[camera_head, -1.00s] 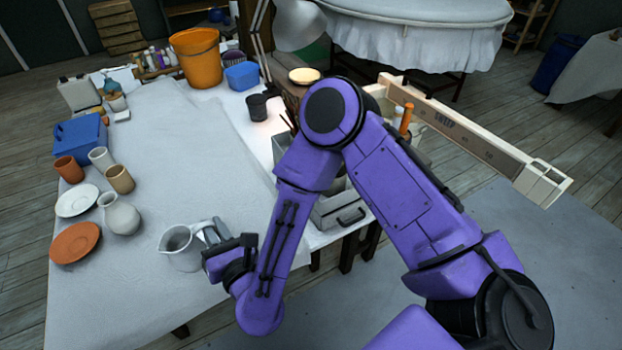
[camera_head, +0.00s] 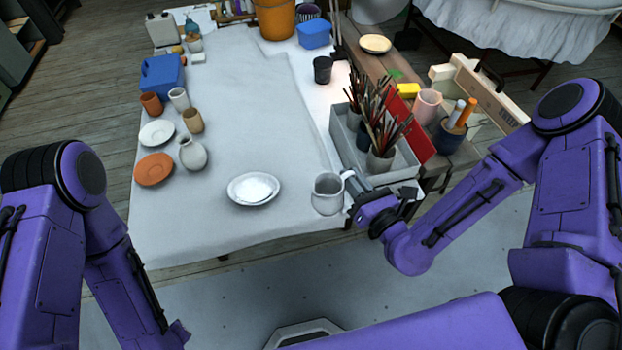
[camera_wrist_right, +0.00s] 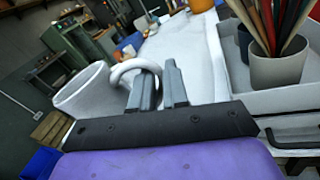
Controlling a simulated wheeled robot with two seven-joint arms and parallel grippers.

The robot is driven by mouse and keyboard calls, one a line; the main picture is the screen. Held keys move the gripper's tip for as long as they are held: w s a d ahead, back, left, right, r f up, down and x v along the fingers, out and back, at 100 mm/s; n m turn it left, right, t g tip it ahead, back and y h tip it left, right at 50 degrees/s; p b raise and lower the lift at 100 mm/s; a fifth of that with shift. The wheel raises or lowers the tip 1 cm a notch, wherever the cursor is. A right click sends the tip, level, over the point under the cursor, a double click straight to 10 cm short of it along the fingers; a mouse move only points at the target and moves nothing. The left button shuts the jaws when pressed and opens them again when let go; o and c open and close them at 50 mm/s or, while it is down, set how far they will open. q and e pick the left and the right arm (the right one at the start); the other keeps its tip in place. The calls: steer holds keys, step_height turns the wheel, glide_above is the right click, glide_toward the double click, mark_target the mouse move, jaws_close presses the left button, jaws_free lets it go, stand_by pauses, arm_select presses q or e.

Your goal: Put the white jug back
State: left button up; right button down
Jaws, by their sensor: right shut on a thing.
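The white jug (camera_head: 327,197) is upright at the front right edge of the cloth-covered table in the head view. My right gripper (camera_head: 353,192) is shut on its handle, from the jug's right side. In the right wrist view the jug (camera_wrist_right: 82,95) is on the left, and its looped handle (camera_wrist_right: 128,68) reaches to the grey fingers of the gripper (camera_wrist_right: 160,85). The jug looks held up, but I cannot tell its exact height over the table. My left arm shows at the left of the head view, with its gripper out of view.
White plates (camera_head: 262,199) lie left of the jug. A grey box (camera_head: 402,165) with brush pots stands close behind my right gripper. Cups, a round vase (camera_head: 193,154) and an orange saucer (camera_head: 154,170) stand at the left. The table's middle is clear.

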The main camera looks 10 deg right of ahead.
steer(key=w+f+b, duration=0.2)
steer(key=w+f, duration=0.1)
steer(key=w, duration=0.1)
steer(key=w+a+f+b, duration=0.1)
steer(key=w+f, duration=0.2)
steer(key=w, duration=0.1)
steer(key=w+a+f+b, duration=0.1)
steer(key=w+f+b, duration=0.1)
steer(key=w+f, duration=0.1)
steer(key=shift+b+x, duration=0.35)
steer(key=shift+x, duration=0.5)
steer(key=shift+w+d+f, duration=0.1)
steer(key=shift+w+f, duration=0.1)
steer(key=f+b, duration=0.1)
steer(key=f, duration=0.1)
steer(key=f+b, duration=0.1)
steer(key=b, duration=0.1)
steer(key=shift+w+f, duration=0.25)
steer(key=shift+f, duration=0.15)
steer(key=shift+w+r, duration=0.1)
steer(key=c, duration=1.1)
jaws_free()
